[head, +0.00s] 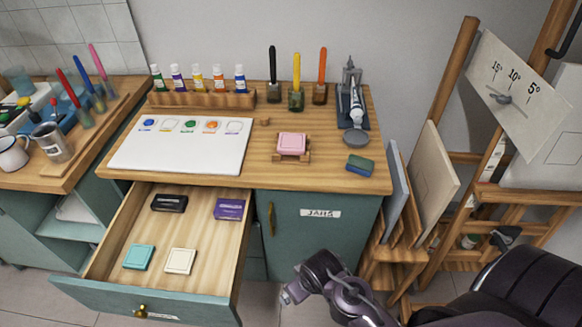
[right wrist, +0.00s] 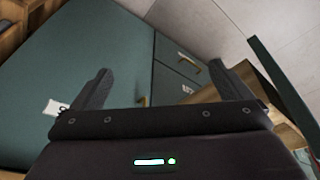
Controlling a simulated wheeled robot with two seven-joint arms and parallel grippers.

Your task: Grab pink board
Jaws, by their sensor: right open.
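The pink board (head: 292,143) is a small pink block. It rests on a small wooden stand (head: 293,156) on the worktop, right of the white palette sheet. My right gripper (head: 290,294) is low in front of the cabinet, below and well apart from the pink board. In the right wrist view its two fingers (right wrist: 166,88) are spread with nothing between them, facing the green cabinet front. The pink board is not seen in the right wrist view. My left gripper is not in view.
The open drawer (head: 130,230) juts out at left, holding several small blocks. A white palette sheet (head: 180,158), a green-blue sponge (head: 360,165), a metal tube stand (head: 352,100) and brush jars (head: 296,97) share the worktop (head: 325,177). Leaning canvases (head: 428,180) stand right.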

